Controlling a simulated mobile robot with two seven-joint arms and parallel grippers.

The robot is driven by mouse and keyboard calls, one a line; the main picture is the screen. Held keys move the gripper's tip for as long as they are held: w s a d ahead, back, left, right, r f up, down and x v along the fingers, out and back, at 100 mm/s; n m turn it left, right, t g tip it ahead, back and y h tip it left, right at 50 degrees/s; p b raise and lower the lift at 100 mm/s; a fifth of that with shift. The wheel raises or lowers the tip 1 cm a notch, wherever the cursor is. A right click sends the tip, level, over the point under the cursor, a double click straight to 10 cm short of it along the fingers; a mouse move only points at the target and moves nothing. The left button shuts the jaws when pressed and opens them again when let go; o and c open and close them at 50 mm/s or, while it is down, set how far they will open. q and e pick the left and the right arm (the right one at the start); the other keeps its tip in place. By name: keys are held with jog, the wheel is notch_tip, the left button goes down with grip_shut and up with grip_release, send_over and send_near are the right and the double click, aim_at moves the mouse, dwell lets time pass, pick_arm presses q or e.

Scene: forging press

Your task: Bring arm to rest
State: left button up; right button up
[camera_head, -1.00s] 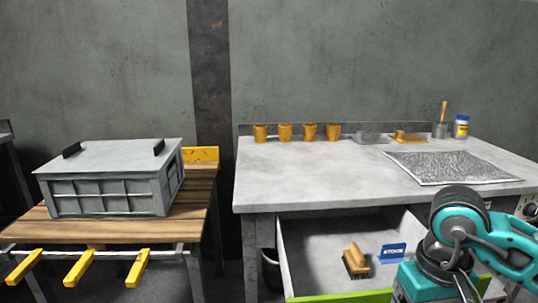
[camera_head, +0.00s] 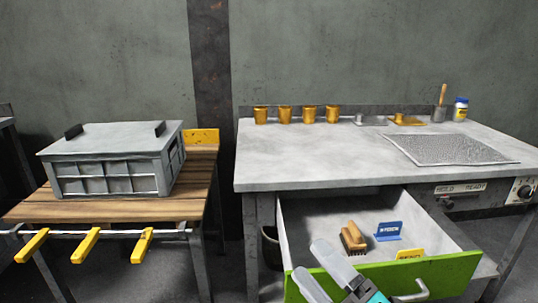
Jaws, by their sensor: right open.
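My right gripper (camera_head: 310,258) comes up from the bottom edge, with two grey fingers spread apart and nothing between them. In the picture it overlaps the left end of the green front of the open drawer (camera_head: 447,272). I cannot tell whether it touches the drawer. Only the fingers and a bit of teal wrist show; the rest of the arm is out of view. My left gripper is not in view.
A brush (camera_head: 353,238), a blue sign (camera_head: 388,231) and a yellow sign (camera_head: 410,254) are in the drawer under the grey workbench (camera_head: 310,160). A grey crate (camera_head: 110,160) stands on the wooden table (camera_head: 190,197) at left.

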jog(key=s+d+f+m+g+h, duration=0.2)
jog(key=s+f+m+h, duration=0.1)
jog(key=f+m, duration=0.4)
jog(key=s+d+f+m+g+h+p, duration=0.1)
jog(key=s+d+f+m+g+h, duration=0.2)
jog(key=f+m, duration=0.5)
jog(key=s+d+f+m+g+h, duration=0.2)
jog(key=s+f+m+h, duration=0.15)
jog(key=f+m, duration=0.35)
pick_arm(q)
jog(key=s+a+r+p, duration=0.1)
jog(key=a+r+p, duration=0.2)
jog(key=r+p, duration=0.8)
jog(key=p, duration=0.4)
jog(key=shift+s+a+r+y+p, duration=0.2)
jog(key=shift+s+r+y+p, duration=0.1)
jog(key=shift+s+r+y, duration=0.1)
pick_arm(e)
jog(key=d+r+h, duration=0.2)
jog(key=d+r, duration=0.1)
jog(key=r, duration=0.7)
jog(key=shift+s+d+r+t, duration=0.2)
jog(key=shift+s+r+t, duration=0.1)
jog(key=shift+s+r, duration=0.1)
jog(key=shift+f, duration=0.1)
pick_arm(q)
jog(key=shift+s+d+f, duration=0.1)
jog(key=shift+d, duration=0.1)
pick_arm(e)
jog(key=shift+c, duration=0.3)
